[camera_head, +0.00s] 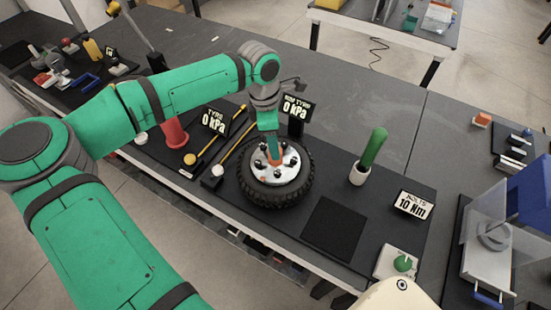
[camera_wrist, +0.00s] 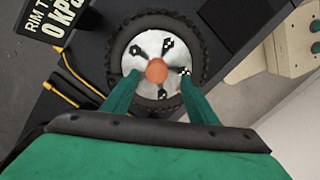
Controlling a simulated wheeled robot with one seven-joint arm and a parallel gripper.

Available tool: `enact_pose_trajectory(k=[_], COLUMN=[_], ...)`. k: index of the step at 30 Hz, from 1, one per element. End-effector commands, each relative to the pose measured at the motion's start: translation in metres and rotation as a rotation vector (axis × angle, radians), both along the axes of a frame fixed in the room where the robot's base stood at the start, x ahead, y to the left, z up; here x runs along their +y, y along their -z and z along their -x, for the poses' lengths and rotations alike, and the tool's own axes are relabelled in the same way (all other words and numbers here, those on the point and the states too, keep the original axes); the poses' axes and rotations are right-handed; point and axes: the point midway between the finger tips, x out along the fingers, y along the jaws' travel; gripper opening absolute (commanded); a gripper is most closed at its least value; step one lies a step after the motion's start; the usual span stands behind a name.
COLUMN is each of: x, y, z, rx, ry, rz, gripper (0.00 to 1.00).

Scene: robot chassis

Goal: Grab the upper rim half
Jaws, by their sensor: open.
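The upper rim half (camera_head: 276,166) is a silvery disc with several black-and-white marked pieces around an orange-brown centre. It sits in the black tyre (camera_head: 303,190), which lies flat on the dark work mat. In the wrist view the rim half (camera_wrist: 147,43) is at the top middle, with the orange-brown round centre (camera_wrist: 157,71) between my fingers. My gripper (camera_head: 273,150) points down over the rim. In the wrist view its green fingers (camera_wrist: 158,80) stand apart on either side of the centre. I cannot tell whether they touch anything.
A green-handled tool in a white cup (camera_head: 358,176) stands to the right, near a bolts sign (camera_head: 412,205). A red cone (camera_head: 173,132) is to the left. A dark square pad (camera_head: 333,229) is bare.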

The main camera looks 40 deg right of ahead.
Motion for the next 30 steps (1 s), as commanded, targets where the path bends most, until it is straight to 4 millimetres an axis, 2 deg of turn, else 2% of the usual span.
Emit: enact_pose_trajectory(k=[8, 16, 24, 26, 30], x=[-0.003, -0.007, -0.008, -0.008, -0.008], y=[0.020, 0.056, 0.061, 0.061, 0.061], z=[0.000, -0.002, -0.002, -0.002, -0.002], rx=[0.002, 0.002, 0.000, 0.000, 0.001], ry=[0.000, 0.000, 0.000, 0.000, 0.000], rz=[0.001, 0.002, 0.002, 0.002, 0.002], gripper=[0.53, 0.53, 0.53, 0.41, 0.08])
